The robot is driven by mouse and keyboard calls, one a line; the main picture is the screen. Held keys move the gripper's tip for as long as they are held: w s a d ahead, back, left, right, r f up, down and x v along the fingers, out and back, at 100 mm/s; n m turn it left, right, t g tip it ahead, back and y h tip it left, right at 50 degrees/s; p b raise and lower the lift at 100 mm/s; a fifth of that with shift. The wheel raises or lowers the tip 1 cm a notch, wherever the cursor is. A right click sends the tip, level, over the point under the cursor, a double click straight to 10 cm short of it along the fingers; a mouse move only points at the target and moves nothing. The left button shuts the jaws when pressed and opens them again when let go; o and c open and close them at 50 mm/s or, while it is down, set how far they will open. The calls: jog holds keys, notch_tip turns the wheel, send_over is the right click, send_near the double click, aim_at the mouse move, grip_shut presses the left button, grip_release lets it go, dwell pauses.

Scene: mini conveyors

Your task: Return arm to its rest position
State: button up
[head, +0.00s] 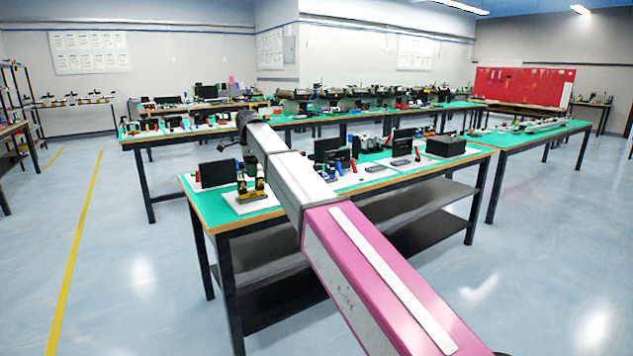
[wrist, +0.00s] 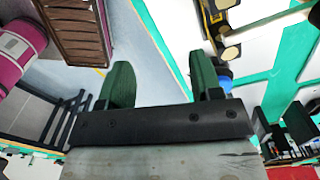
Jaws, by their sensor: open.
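My arm, with a pink link and a pale grey link, reaches from the lower right of the head view up and left across the near green-topped table (head: 262,213). My gripper (wrist: 162,76) shows in the wrist view as two green fingers standing well apart, with nothing between them. In the head view only a dark end part shows at the arm's tip, and the fingers cannot be made out clearly.
A mini conveyor on a white base (head: 250,201) and a black panel (head: 217,174) stand at the near table's left end. A black box (head: 446,147) is at its right. More green tables stand behind and right (head: 543,135). The floor at left is clear.

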jog(key=s+d+f+n, duration=0.4)
jog(key=s+d+f, duration=0.1)
jog(key=d+f, duration=0.8)
jog(key=s+d+f+n, duration=0.3)
jog(key=s+d+f, duration=0.1)
jog(key=d+f, duration=0.8)
jog(key=s+d+f+n, duration=0.7)
jog(key=s+d+f, duration=0.7)
jog(key=s+d, duration=0.3)
jog(key=shift+s+d+f, duration=0.2)
jog(key=shift+s+d, duration=0.1)
jog(key=shift+s, duration=0.55)
